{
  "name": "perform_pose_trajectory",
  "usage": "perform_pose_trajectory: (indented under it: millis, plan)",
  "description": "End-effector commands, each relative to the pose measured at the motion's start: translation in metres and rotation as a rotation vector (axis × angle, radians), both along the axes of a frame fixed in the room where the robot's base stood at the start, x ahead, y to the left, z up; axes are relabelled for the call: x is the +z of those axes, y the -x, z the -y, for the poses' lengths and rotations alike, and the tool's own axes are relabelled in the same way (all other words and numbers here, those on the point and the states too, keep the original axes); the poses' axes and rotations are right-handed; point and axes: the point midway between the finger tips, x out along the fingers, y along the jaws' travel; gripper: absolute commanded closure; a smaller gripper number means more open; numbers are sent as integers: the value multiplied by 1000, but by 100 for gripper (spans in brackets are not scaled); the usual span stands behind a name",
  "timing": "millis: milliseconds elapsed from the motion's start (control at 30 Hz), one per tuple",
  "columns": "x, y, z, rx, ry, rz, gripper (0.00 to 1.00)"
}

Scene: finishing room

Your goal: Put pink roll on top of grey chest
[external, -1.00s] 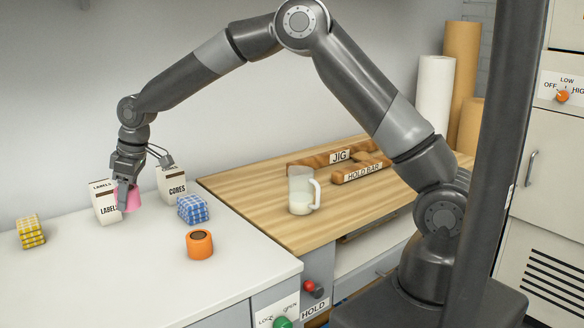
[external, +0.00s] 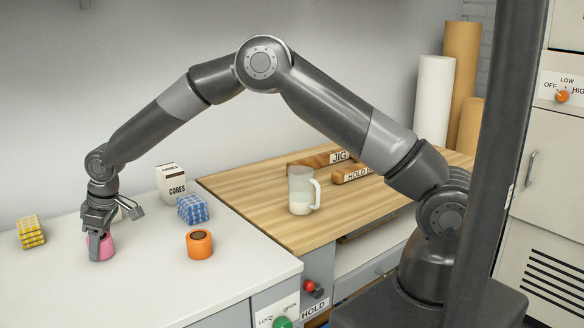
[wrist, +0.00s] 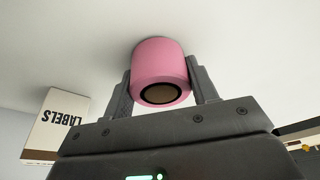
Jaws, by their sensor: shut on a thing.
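The pink roll (external: 106,250) is at the left part of the white-topped counter (external: 150,285). My gripper (external: 99,250) points down with its fingers around the roll. In the wrist view the roll (wrist: 160,68) sits between the two fingers of my gripper (wrist: 160,85), its dark core end facing the camera. The roll is at or just above the counter top; contact is not clear. No separate grey chest stands out; the counter unit has a grey front (external: 228,317).
An orange roll (external: 200,245), blue checked bundle (external: 193,209), CORES box (external: 171,183) and yellow bundle (external: 31,232) stand on the counter. The LABELS box (wrist: 58,125) shows in the wrist view. A jug (external: 301,190) stands on the wooden top.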

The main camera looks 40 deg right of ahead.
Motion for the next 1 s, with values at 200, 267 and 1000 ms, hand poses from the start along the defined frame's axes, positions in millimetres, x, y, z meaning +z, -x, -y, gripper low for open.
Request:
perform_pose_trajectory:
  millis: [200, 267, 1000]
  plan:
    - [-2, 0, 0, 0, 0, 0, 71]
    - [-3, 0, 0, 0, 0, 0, 44]
    - [29, 3, 6, -1, -1, 3, 25]
